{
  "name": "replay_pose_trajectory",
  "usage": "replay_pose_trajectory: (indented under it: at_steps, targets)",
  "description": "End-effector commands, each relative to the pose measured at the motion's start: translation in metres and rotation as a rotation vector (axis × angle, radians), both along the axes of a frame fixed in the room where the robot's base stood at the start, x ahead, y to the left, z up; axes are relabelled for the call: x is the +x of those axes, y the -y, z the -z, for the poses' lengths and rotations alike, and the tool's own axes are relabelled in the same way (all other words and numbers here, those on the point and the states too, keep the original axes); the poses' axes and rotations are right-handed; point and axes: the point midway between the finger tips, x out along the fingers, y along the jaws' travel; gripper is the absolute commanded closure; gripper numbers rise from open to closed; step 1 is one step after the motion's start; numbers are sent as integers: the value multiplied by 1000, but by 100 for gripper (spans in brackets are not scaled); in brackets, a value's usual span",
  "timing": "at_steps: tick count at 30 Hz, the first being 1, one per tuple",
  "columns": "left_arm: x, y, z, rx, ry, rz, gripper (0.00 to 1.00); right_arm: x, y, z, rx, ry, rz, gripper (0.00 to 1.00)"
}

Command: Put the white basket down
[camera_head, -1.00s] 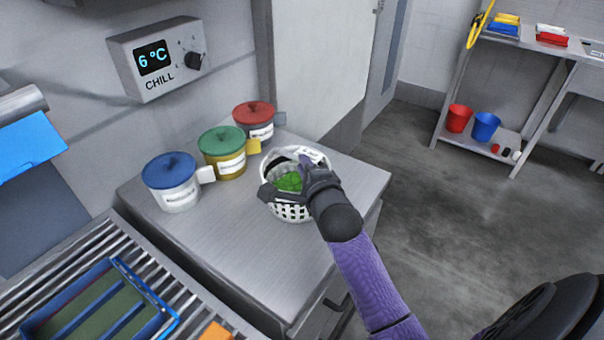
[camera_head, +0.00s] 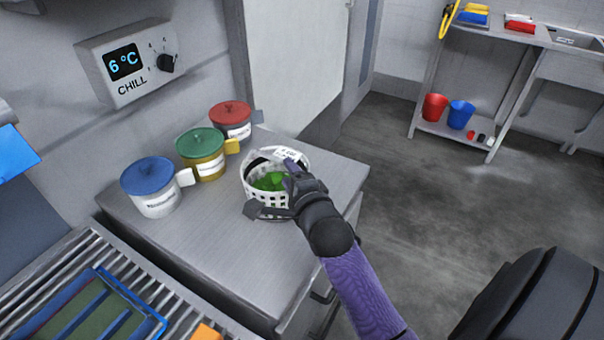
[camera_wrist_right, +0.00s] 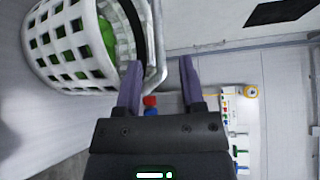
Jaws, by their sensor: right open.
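The white basket (camera_head: 262,200), a lattice-sided tub with green leaves (camera_head: 270,181) inside, stands upright on the steel counter (camera_head: 222,243). My right gripper (camera_head: 273,208) is open at the basket's near right side and partly covers it. In the right wrist view the basket (camera_wrist_right: 66,48) fills the upper left, with its rim and a grey handle bar beside the left finger. The two fingers (camera_wrist_right: 160,88) are spread with nothing between them. My left gripper is not in view.
Blue-lidded (camera_head: 153,190), green-lidded (camera_head: 202,156) and red-lidded (camera_head: 231,122) pots stand left of and behind the basket. A slatted rack (camera_head: 50,272) with a blue-framed tray (camera_head: 95,310) lies at lower left. Bare counter lies in front of the basket.

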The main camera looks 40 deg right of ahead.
Motion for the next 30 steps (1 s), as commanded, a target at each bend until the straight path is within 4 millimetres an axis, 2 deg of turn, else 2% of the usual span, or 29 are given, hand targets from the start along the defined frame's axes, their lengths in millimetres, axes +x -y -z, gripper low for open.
replay_pose_trajectory:
  at_steps: [6, 12, 27, 30]
  targets:
    - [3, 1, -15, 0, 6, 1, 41, -48, -12, -8, 2, -2, 2, 48]
    - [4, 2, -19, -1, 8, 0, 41, -75, -19, -10, 2, -1, 1, 48]
    - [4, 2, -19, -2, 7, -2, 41, -79, -21, -10, -6, -6, -1, 48]
    - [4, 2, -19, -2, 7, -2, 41, -83, -32, 2, -126, -132, -59, 48]
